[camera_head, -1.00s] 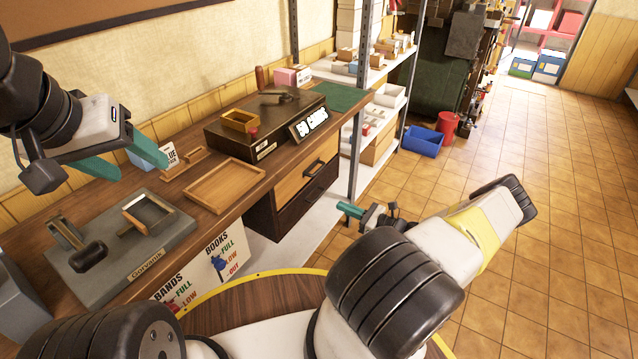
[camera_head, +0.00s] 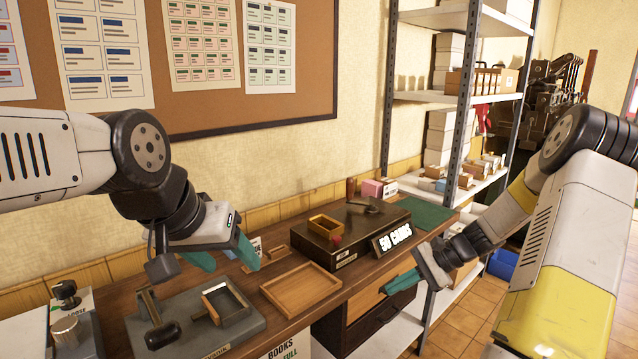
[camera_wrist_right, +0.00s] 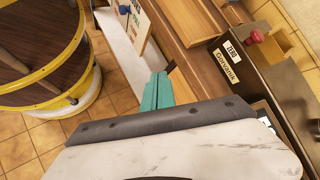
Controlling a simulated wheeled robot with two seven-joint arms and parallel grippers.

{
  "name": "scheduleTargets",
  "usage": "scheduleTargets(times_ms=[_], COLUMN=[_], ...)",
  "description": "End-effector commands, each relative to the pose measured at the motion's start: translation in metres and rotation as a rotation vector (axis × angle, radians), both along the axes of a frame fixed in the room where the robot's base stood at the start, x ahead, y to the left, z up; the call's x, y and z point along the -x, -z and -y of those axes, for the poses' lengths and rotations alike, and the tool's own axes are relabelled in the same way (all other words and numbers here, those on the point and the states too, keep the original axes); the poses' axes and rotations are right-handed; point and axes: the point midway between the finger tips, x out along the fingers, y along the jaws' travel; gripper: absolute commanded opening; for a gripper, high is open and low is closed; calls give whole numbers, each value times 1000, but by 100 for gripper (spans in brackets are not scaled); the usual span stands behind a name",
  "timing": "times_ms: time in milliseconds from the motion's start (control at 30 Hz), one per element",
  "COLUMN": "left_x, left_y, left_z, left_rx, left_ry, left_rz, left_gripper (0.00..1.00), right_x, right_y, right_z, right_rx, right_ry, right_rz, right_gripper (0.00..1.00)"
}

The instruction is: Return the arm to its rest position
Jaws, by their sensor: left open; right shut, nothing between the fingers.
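My left gripper (camera_head: 222,258) shows in the head view with its teal fingers spread apart and empty. It hangs above the bench, over the area behind the grey press base (camera_head: 190,308). My right gripper (camera_head: 402,283) is at the front of the bench, by the drawers (camera_head: 362,313), in the head view. In the right wrist view its teal fingers (camera_wrist_right: 157,91) lie together with nothing between them. Both arms are raised on either side of the picture.
A wooden tray (camera_head: 300,290) lies on the bench. Beside it is a dark box (camera_head: 330,246) with a "50 CARDS" sign (camera_head: 392,238). Metal shelving (camera_head: 470,110) stands at the right. A round yellow-rimmed wooden platform (camera_wrist_right: 40,60) shows in the right wrist view.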

Motion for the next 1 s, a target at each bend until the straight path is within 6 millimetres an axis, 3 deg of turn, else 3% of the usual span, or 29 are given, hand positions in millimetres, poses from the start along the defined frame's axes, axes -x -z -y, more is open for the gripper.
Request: scheduleTargets(times_ms=[33,200,500,733,1000], left_x=[0,0,0,0,0], left_y=[0,0,0,0,0], left_z=[0,0,0,0,0], left_rx=[0,0,0,0,0], left_ry=[0,0,0,0,0], left_rz=[0,0,0,0,0], left_gripper=[60,60,60,60,60], right_x=[8,39,110,170,212], right_y=[-23,-81,-170,-217,-235], right_z=[-9,-28,-52,-59,-57], right_rx=[70,279,597,788,902], right_ry=[-62,-241,-493,-630,-704], right_rz=[41,172,447,690,883], right_gripper=[0,0,0,0,0])
